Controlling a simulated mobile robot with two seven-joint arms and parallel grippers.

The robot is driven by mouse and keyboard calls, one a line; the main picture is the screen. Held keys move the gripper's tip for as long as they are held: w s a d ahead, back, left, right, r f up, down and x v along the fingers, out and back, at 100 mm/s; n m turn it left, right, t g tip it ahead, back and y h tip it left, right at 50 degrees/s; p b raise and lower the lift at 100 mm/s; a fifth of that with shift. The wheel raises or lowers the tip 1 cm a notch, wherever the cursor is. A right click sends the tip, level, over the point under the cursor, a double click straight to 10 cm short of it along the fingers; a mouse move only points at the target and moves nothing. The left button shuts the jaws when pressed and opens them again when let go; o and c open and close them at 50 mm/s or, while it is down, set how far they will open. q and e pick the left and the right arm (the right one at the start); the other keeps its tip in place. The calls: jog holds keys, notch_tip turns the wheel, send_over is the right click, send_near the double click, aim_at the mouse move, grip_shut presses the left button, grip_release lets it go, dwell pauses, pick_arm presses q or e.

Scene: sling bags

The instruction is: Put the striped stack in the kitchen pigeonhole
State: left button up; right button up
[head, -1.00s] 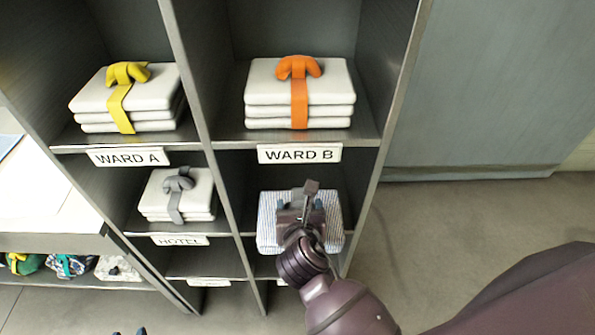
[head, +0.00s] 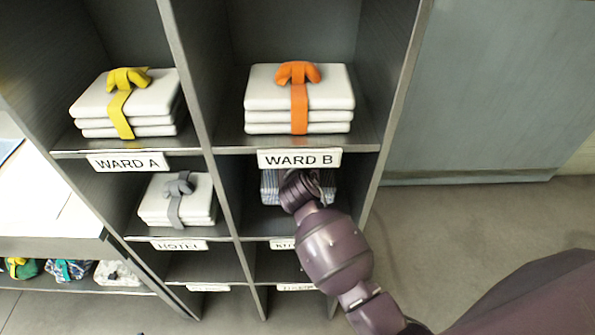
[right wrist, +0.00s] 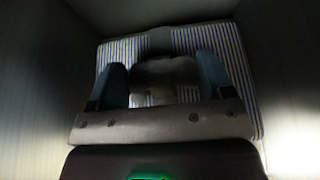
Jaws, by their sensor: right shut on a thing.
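The striped stack (head: 270,187) is inside the pigeonhole under the WARD B label, mostly hidden behind my right wrist. In the right wrist view, the blue-and-white striped stack (right wrist: 222,42) lies between the compartment's side walls, with a dark grey band and knot on top. My right gripper (right wrist: 162,78) reaches into the compartment, its blue fingers shut on the knot from both sides. I cannot tell whether the stack rests on the shelf. The label under this compartment (head: 282,244) is mostly covered by my arm, so I cannot read it fully. My left gripper is not in view.
A white stack with an orange band (head: 298,98) fills the compartment above. A yellow-banded stack (head: 125,103) sits in WARD A and a grey-banded one (head: 178,201) in HOTEL. Dividers bound the compartment closely. Several wrapped bundles (head: 68,270) lie on a low shelf at left.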

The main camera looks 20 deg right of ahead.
jog(key=shift+f, duration=1.55)
jog(key=o, duration=1.7)
jog(key=shift+s+f, duration=0.1)
jog(key=shift+f, duration=0.05)
jog(key=shift+o, duration=0.2)
jog(key=v, duration=1.2)
jog(key=s+d+f+m+y, duration=0.1)
jog(key=s+d+f+m, duration=0.3)
jog(key=m, duration=0.6)
jog(key=s+d+f+m+g+y, duration=0.1)
jog(key=s+d+f+m, duration=0.3)
jog(key=s+m, duration=0.4)
jog(key=s+d+f+m+y, duration=0.1)
jog(key=s+d+f+m, duration=0.2)
jog(key=m, duration=1.1)
jog(key=s+d, duration=0.2)
jog(key=s, duration=0.1)
jog(key=shift+f+y+p, duration=0.3)
jog(key=shift+f+p, duration=0.05)
jog(key=shift+f, duration=0.05)
